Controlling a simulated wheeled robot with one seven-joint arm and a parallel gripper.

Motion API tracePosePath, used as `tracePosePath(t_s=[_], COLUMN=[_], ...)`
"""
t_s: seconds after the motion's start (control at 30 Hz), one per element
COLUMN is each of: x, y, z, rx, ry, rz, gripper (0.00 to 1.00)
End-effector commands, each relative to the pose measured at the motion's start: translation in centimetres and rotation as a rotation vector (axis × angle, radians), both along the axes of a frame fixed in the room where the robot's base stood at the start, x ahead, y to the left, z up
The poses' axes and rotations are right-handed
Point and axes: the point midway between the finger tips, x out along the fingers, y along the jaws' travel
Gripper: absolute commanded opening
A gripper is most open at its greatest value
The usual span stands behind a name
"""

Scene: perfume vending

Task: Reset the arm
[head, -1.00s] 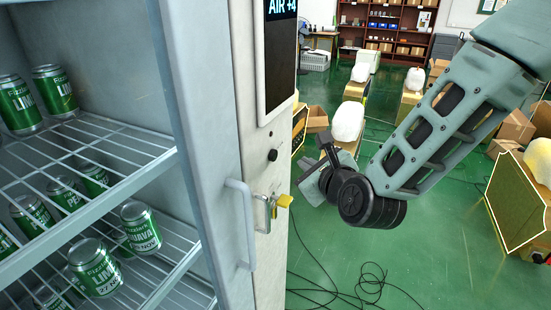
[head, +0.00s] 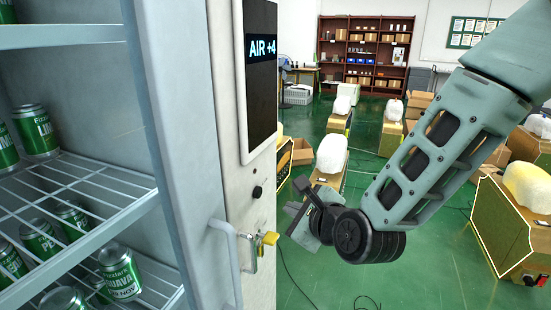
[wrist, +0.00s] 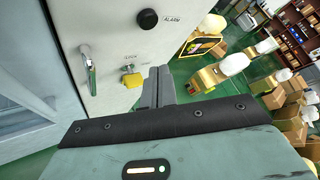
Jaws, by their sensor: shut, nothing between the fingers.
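My arm comes in from the upper right in the head view and is bent, with my gripper (head: 299,222) hanging in free air to the right of the vending cabinet (head: 240,190). In the wrist view my gripper (wrist: 158,85) has its two fingers together, with nothing between them. The yellow key or knob (head: 268,239) sits in the cabinet's lock, left of and apart from the gripper. It also shows in the wrist view (wrist: 133,81), just left of the fingers.
The cabinet's door handle (head: 232,262) juts out at its front. Green cans (head: 36,130) stand on wire shelves inside. Crates with white bulky tops (head: 332,153) stand on the green floor behind. A bookcase (head: 365,50) is at the back wall. Cables lie on the floor.

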Motion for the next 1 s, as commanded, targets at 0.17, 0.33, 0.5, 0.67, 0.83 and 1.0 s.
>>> tracePosePath(t_s=[0.17, 0.33, 0.5, 0.67, 0.83, 1.0], x=[-5.2, -10.9, -17.0, -22.2, -25.8, -27.0], y=[0.3, -1.4, -4.7, -8.6, -11.7, -12.8], z=[-0.2, -0.7, -0.7, -0.1, 0.6, 0.9], rx=[-0.459, -0.873, -1.201, -1.383, -1.436, -1.437], ry=[-0.060, -0.139, -0.239, -0.335, -0.411, -0.439], rz=[0.364, 0.789, 1.267, 1.717, 2.048, 2.167], gripper=[0.00, 0.00, 0.00, 0.00, 0.00, 0.00])
